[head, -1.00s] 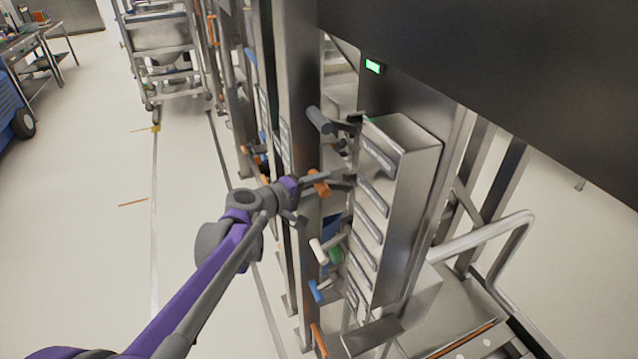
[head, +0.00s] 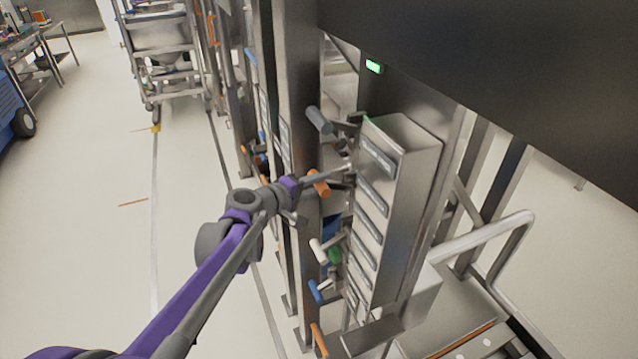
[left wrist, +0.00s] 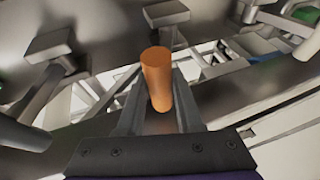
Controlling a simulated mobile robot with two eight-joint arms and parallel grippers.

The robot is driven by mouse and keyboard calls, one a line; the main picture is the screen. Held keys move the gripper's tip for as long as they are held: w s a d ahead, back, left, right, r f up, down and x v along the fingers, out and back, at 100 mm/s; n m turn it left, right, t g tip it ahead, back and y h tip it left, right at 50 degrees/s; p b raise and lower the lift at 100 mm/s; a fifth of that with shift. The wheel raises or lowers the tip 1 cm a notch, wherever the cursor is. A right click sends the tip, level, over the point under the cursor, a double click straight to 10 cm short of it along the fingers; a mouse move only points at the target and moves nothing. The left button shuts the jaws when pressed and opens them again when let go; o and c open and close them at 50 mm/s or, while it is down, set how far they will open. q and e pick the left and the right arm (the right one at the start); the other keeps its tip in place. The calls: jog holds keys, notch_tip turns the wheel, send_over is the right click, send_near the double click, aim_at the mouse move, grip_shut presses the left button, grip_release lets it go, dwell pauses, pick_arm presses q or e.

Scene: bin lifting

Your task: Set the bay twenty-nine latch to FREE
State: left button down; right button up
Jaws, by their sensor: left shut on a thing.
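An orange latch handle (head: 319,184) sticks out from the side of the steel latch column. My left gripper (head: 325,179) reaches in from the left and is shut on this handle. I cannot read any bay number or FREE marking. My right gripper is not in view.
A grey handle (head: 319,120) sits above; white (head: 318,250), green (head: 335,255), blue (head: 316,291) and orange (head: 320,340) handles sit below. A steel post (head: 299,90) stands close by. A dark panel (head: 500,70) hangs at upper right.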

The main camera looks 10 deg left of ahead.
pick_arm(q)
jog(key=shift+s+a+f+n+t+h+b, duration=0.15)
jog(key=shift+f+t+h+b, duration=0.15)
jog(key=shift+f, duration=0.2)
jog(key=shift+a+f+n+t+h+b, duration=0.1)
jog(key=shift+f+n+t+b, duration=0.05)
jog(key=shift+f+t, duration=0.3)
notch_tip(320, 180, down, 8)
jog(key=n+t+h+b, duration=0.1)
jog(key=t+h+b, duration=0.1)
jog(key=b, duration=0.3)
jog(key=shift+d+r+n+t, duration=0.25)
jog(key=shift+n+t, duration=0.05)
jog(key=shift+t, duration=0.25)
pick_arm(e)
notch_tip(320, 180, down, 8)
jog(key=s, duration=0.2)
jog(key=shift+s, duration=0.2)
pick_arm(q)
jog(key=shift+f+b, duration=0.1)
jog(key=shift+b, duration=0.2)
jog(key=c, duration=0.8)
grip_release()
jog(key=shift+d, duration=0.1)
jog(key=shift+c, duration=0.2)
jog(key=shift+o, duration=1.3)
jog(key=shift+w, duration=0.2)
